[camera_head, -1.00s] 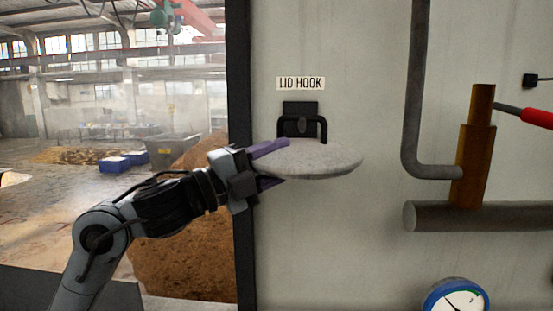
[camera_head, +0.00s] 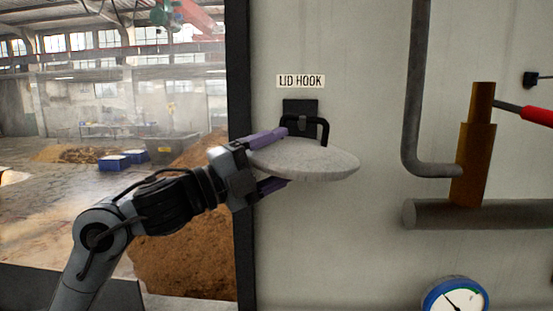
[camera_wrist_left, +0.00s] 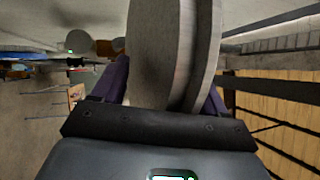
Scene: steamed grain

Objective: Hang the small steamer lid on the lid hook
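The small steamer lid (camera_head: 310,160) is a pale grey disc, seen nearly edge-on and tilted down to the right, with a black loop handle (camera_head: 324,130) on top. The handle overlaps the dark lid hook (camera_head: 300,106) on the wall, under the "LID HOOK" label; I cannot tell for sure that it bears on the hook. My left gripper (camera_head: 268,162) is open around the lid's left edge, one purple finger above and one below. The lid (camera_wrist_left: 165,50) also stands between the fingers in the left wrist view. My right gripper is out of view.
A grey pipe (camera_head: 413,90), a brass-coloured valve (camera_head: 474,165) with a red handle (camera_head: 537,117), and a blue-rimmed gauge (camera_head: 455,297) are on the wall to the right. A dark post (camera_head: 240,60) edges the wall at the left. The wall below the lid is clear.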

